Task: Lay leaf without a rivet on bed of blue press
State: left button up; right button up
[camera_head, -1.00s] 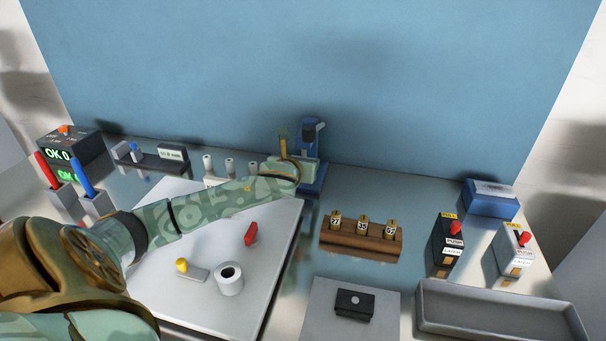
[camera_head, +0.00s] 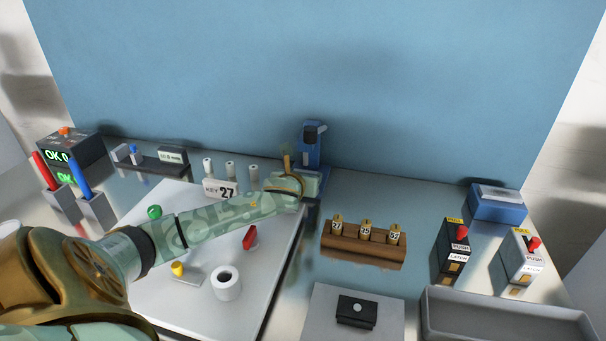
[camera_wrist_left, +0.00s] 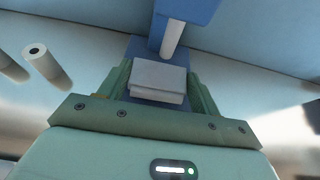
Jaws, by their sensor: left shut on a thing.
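The blue press (camera_head: 311,139) stands at the back of the table against the blue wall. It also shows in the left wrist view (camera_wrist_left: 190,10), with a pale round ram just beyond my fingers. My left gripper (camera_wrist_left: 160,88) is shut on a plain grey leaf (camera_wrist_left: 159,77), with no rivet visible on its top. The leaf is right in front of the press and below its ram. I cannot tell whether it touches the bed. In the head view, my left gripper (camera_head: 312,184) is at the foot of the press and the leaf is hidden. My right gripper is not in view.
A wooden rack (camera_head: 350,240), two latch boxes (camera_head: 452,250) and a grey tray (camera_head: 500,315) are right.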

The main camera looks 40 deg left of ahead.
pick_arm(q)
jog(key=o, duration=1)
jog(key=shift+f, duration=0.3)
jog(key=shift+o, duration=0.2)
jog(key=shift+r, duration=0.15)
jog(key=p+v, duration=0.2)
jog(key=v, duration=0.3)
jog(key=r+p+v, duration=0.1)
jog(key=p+v, duration=0.1)
jog(key=v, duration=0.4)
jog(key=shift+r+p, duration=0.2)
jog(key=shift+p, duration=0.15)
jog(key=shift+s+d+r, duration=0.1)
jog(key=shift+s+d, duration=0.05)
jog(key=shift+s, duration=0.3)
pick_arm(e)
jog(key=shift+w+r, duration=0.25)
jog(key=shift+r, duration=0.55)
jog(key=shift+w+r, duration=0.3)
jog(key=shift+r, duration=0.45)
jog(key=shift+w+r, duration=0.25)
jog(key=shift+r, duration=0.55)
